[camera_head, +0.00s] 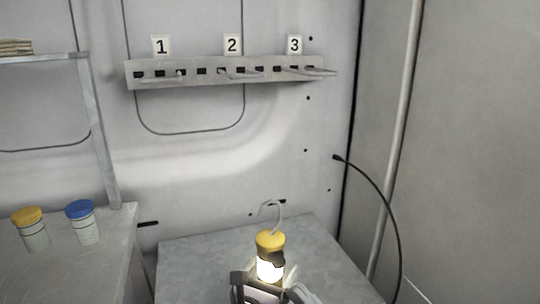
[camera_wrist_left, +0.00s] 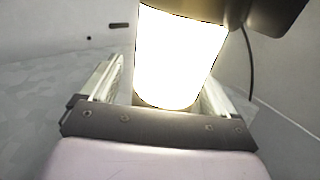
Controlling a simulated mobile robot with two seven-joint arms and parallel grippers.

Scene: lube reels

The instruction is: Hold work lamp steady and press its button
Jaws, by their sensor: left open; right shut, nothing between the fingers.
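The work lamp (camera_head: 269,241) stands upright on the grey tabletop, with a yellow cap, a grey hook on top and a brightly lit white body. In the left wrist view the glowing lamp body (camera_wrist_left: 178,55) is between the fingers of my left gripper (camera_wrist_left: 165,78). These fingers are open, one on each side of it. My right gripper (camera_head: 284,274) is shut and empty, close to the lamp at the bottom of the head view. The grippers overlap there and hide the lamp's lower part. A dark part covers the lamp's upper front; I cannot make out the button.
The grey table (camera_head: 200,260) is clear around the lamp. A rack (camera_head: 215,71) with hooks, numbered 1 to 3, is on the back wall. A yellow-lidded jar (camera_head: 32,230) and a blue-lidded jar (camera_head: 84,222) stand on the left bench. A black cable (camera_head: 385,200) curves at the right.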

